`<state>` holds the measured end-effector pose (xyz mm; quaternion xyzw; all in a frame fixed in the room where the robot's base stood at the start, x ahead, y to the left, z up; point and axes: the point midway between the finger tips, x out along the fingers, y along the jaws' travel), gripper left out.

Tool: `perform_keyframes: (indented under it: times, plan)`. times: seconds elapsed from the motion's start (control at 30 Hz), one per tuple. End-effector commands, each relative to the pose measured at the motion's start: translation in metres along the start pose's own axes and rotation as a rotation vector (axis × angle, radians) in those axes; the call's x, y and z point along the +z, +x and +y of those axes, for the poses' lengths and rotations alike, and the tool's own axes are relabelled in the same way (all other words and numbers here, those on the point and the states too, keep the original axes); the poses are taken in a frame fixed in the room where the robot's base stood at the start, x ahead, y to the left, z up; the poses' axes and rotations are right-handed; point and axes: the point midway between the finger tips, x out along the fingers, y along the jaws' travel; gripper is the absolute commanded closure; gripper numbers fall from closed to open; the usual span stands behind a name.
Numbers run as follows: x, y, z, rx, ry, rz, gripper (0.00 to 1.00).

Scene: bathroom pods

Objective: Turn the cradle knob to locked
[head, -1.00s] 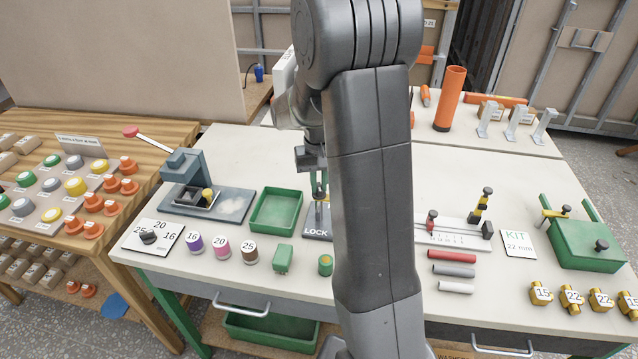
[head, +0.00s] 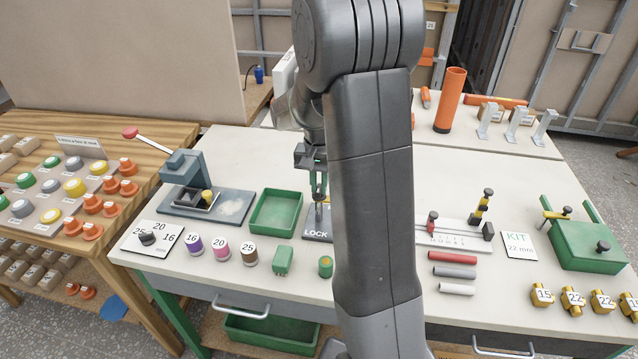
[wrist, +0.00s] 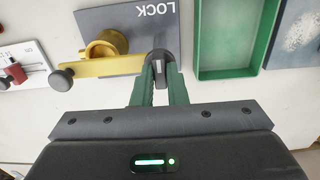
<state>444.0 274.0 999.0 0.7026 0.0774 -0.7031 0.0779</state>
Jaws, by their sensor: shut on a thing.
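The cradle's grey base plate, marked LOCK, shows in the head view (head: 316,236) and upside down in the wrist view (wrist: 135,32). A yellow arm (wrist: 98,68) and a yellow round part (wrist: 106,44) are on it in the wrist view. The dark cradle knob (wrist: 159,56) with a pale mark is at the plate's edge, between my fingertips. My gripper (wrist: 161,70) is shut on this knob; it also shows in the head view (head: 319,197). My arm hides much of the cradle in the head view, and the fingers partly cover the knob.
A green tray (head: 254,229) stands close left of the plate in the head view. A green block (head: 283,261) and a green cylinder (head: 325,266) stand in front. A measuring rail (head: 450,238) with clamps lies right of my arm.

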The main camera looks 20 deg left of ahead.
Motion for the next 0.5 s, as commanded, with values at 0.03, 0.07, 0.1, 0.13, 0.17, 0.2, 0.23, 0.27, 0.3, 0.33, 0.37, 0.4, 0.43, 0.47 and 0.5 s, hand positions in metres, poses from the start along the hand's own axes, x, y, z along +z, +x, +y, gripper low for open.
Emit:
perform_keyframes:
  times: [0.03, 0.07, 0.1, 0.13, 0.17, 0.2, 0.23, 0.27, 0.3, 0.33, 0.37, 0.4, 0.43, 0.47, 0.5]
  plan:
    - [-0.0004, -0.0008, -0.0002, -0.001, 0.001, 0.002, 1.00]
    - [-0.0005, -0.0008, -0.0002, -0.001, 0.001, 0.002, 1.00]
    - [-0.0005, -0.0008, -0.0002, -0.001, 0.001, 0.002, 1.00]
    - [-0.0005, -0.0008, -0.0002, -0.001, 0.001, 0.002, 1.00]
    - [-0.0005, -0.0008, -0.0002, -0.001, 0.001, 0.002, 1.00]
    - [-0.0005, -0.0008, -0.0002, -0.001, 0.001, 0.002, 0.83]
    - [-0.0005, -0.0008, -0.0002, -0.001, 0.001, 0.002, 0.78]
    - [-0.0005, -0.0008, -0.0002, -0.001, 0.001, 0.002, 0.72]
    - [-0.0004, -0.0007, -0.0002, -0.001, 0.001, 0.002, 0.65]
    - [-0.0004, -0.0007, -0.0001, -0.001, 0.000, 0.001, 0.65]
    - [-0.0004, -0.0006, -0.0001, -0.001, 0.000, 0.001, 0.65]
    - [-0.0003, -0.0005, -0.0001, -0.001, 0.000, 0.001, 0.65]
    - [-0.0003, -0.0005, -0.0001, -0.001, 0.000, 0.001, 0.65]
    - [-0.0003, -0.0004, -0.0001, -0.001, 0.000, 0.001, 0.65]
    - [-0.0003, -0.0004, -0.0001, -0.001, 0.000, 0.001, 0.65]
